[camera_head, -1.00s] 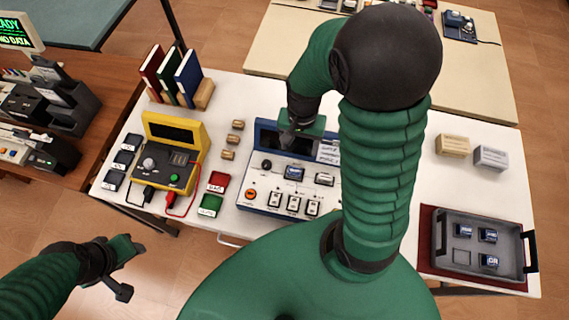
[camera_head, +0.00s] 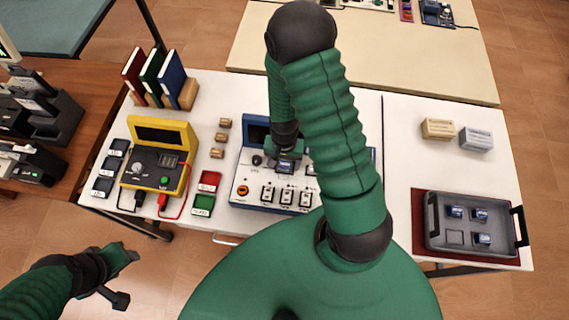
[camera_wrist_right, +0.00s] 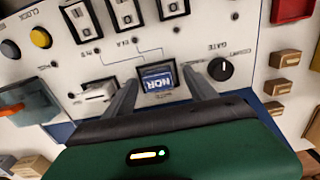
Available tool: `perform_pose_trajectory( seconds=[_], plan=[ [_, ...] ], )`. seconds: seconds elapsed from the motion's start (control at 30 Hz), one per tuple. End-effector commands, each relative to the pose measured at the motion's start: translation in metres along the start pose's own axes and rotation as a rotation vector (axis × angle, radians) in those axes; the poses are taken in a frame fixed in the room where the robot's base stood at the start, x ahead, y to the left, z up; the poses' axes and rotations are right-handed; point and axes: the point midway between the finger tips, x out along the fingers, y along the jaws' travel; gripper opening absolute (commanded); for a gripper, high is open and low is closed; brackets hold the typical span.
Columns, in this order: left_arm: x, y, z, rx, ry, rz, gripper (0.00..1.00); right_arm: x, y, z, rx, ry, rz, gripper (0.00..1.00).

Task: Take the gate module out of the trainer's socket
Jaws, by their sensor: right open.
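The gate module (camera_wrist_right: 158,79), a blue block whose label looks like NOR, sits in the socket of the white-and-blue trainer (camera_head: 241,178). It also shows in the head view (camera_head: 285,168), partly under my right gripper. My right gripper (camera_head: 285,158) is over the trainer, pointing down. In the wrist view my right gripper (camera_wrist_right: 158,92) is open, with one finger on each side of the module; I cannot tell whether they touch it. My left gripper (camera_head: 127,278) is open and empty, off the table's front edge at lower left.
A grey tray (camera_head: 432,215) at right holds three blue modules and one empty slot. A yellow meter (camera_head: 180,130) with leads stands left of the trainer, with small wooden blocks (camera_head: 222,137) between. Knob (camera_wrist_right: 220,69) and switches (camera_wrist_right: 126,13) lie close to the right fingers.

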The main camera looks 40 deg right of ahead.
Motion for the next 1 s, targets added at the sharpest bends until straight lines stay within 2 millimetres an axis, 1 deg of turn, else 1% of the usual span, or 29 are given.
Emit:
perform_pose_trajectory(
  seconds=[0.03, 0.07, 0.5, 0.53, 0.8, 0.87, 1.0],
  plan=[
    [0.0, 0.0, 0.0, 0.0, 0.0, 0.0, 0.44, 0.0, 0.001, 0.0, 0.0, 0.0, 0.0, 0.63],
    [0.0, 0.0, 0.0, 0.0, 0.0, 0.0, 0.44, 0.0, 0.001, 0.0, 0.0, -0.001, 0.0, 0.59],
    [0.0, 0.0, 0.0, 0.0, 0.0, 0.0, 0.44, 0.0, 0.001, -0.001, 0.001, -0.001, 0.0, 0.01],
    [0.0, 0.0, 0.0, 0.0, 0.0, 0.0, 0.44, 0.0, 0.001, -0.001, 0.001, -0.001, 0.0, 0.0],
    [0.001, 0.0, 0.0, 0.0, 0.0, 0.0, 0.44, -0.001, 0.001, -0.001, 0.0, -0.001, 0.0, 0.0],
    [0.001, 0.0, 0.0, 0.0, 0.0, 0.0, 0.44, -0.004, 0.001, -0.001, 0.0, 0.0, 0.0, 0.0],
    [0.003, 0.0, 0.001, 0.0, 0.0, 0.0, 0.44, -0.018, 0.001, -0.002, 0.0, 0.002, -0.001, 0.0]
  ],
)
